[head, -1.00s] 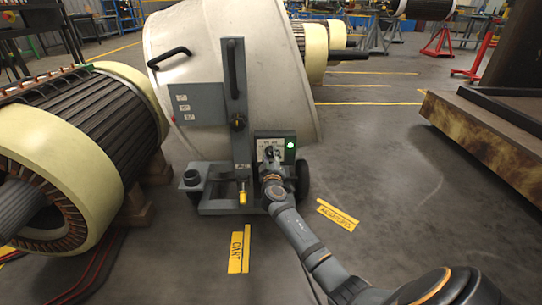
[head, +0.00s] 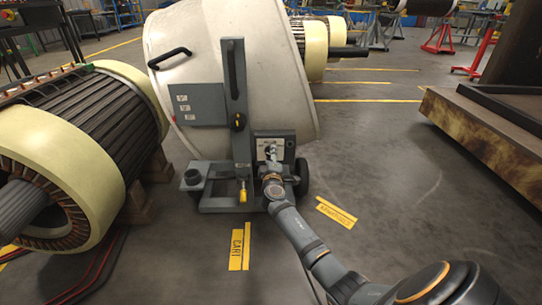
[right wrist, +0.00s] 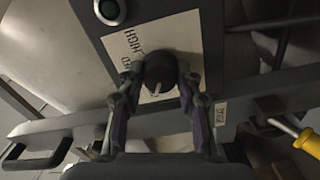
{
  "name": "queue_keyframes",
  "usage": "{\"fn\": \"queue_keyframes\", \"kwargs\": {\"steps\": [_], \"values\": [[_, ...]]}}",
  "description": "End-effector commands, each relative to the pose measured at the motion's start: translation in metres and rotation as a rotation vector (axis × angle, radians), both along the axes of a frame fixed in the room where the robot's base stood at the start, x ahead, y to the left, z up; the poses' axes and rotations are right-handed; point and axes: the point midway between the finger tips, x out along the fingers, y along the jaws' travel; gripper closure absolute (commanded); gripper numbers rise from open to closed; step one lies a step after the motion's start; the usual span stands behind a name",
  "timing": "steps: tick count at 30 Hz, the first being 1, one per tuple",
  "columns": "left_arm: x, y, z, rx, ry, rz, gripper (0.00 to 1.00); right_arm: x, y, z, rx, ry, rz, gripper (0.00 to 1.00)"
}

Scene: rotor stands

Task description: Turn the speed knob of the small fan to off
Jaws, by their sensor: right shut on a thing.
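The fan (head: 225,70) is a big pale drum on a grey wheeled cart. Its control box (head: 288,148) sits low on the cart's right, with a pale label plate. In the right wrist view the dark round speed knob (right wrist: 160,68) stands on the plate (right wrist: 132,48), where "HIGH" can be read. A pale mark on the knob points down in that view. My right gripper (right wrist: 161,82) is shut on the knob, one finger on each side; it also shows in the head view (head: 271,164). The round indicator lamp (right wrist: 109,11) looks dark green, unlit. My left gripper is out of view.
A yellow-handled part (head: 242,192) hangs low at the cart's front, left of my gripper. A large rotor (head: 85,140) on wooden blocks stands at the left. A heavy metal base (head: 480,140) is at the right. The floor between is clear, with yellow floor labels (head: 240,248).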

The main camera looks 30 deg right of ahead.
Motion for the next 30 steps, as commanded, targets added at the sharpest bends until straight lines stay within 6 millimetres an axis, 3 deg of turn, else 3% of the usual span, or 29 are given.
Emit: {"fn": "queue_keyframes", "kwargs": {"steps": [10,11,15,25,30], "values": [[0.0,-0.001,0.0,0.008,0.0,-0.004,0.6,-0.001,0.001,-0.002,-0.003,0.005,0.001,0.97],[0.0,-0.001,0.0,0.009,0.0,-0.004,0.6,0.0,0.001,-0.002,-0.003,0.005,0.001,0.63],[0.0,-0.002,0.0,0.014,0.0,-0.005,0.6,0.0,0.0,-0.002,-0.002,0.005,0.001,0.44],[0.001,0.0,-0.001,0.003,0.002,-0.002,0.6,-0.002,0.001,-0.001,-0.002,0.002,0.001,0.42],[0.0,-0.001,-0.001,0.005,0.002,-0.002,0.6,-0.025,0.016,-0.002,0.0,0.002,0.002,0.42]]}}
